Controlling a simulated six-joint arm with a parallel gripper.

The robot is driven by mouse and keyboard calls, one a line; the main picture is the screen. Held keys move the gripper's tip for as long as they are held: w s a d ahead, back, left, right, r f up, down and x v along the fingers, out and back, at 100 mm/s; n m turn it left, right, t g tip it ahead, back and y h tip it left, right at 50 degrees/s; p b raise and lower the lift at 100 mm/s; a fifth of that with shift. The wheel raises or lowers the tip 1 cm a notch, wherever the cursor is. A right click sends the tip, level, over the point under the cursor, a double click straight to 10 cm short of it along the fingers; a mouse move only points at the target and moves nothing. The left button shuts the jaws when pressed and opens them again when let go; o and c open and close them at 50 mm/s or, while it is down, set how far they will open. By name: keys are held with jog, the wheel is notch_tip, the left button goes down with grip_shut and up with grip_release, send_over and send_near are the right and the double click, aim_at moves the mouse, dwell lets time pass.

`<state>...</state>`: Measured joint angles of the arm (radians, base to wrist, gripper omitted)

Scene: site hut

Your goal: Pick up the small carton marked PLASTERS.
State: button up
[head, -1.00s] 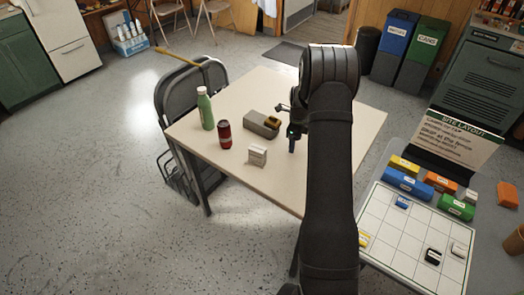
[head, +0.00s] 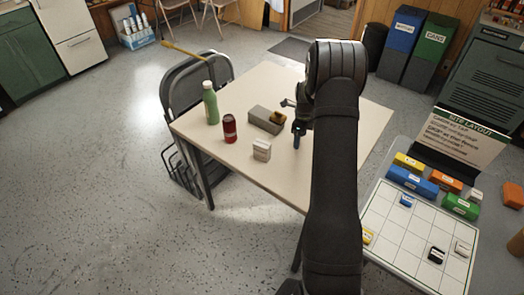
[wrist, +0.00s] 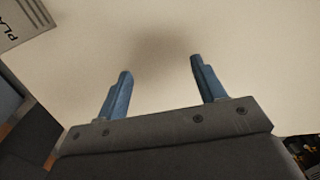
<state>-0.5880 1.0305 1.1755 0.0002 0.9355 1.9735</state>
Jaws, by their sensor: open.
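The small white carton (head: 262,150) stands on the beige table (head: 350,125) near its front edge. In the wrist view a corner of the carton (wrist: 18,24) shows at the top left, with the letters "PLA" readable and the rest cut off. My gripper (head: 297,138) is to the right of the carton, apart from it. In the wrist view my gripper (wrist: 160,70) has its two blue fingers spread, with only bare tabletop between them.
A red can (head: 229,129) and a green bottle (head: 210,104) stand left of the carton. A folding chair (head: 190,90) is at the table's left. The table's right part is clear.

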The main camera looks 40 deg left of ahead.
jog(key=shift+c, duration=0.5)
jog(key=shift+r, duration=0.1)
jog(key=s+a+r, duration=0.4)
jog(key=s+r, duration=0.1)
jog(key=r, duration=0.2)
notch_tip(320, 180, up, 9)
send_over(262, 150)
jog(key=w+a, duration=0.2)
jog(key=f, duration=1.7)
jog(key=shift+s+d+f, duration=0.2)
jog(key=shift+d, duration=0.2)
jog(key=c, duration=1.1)
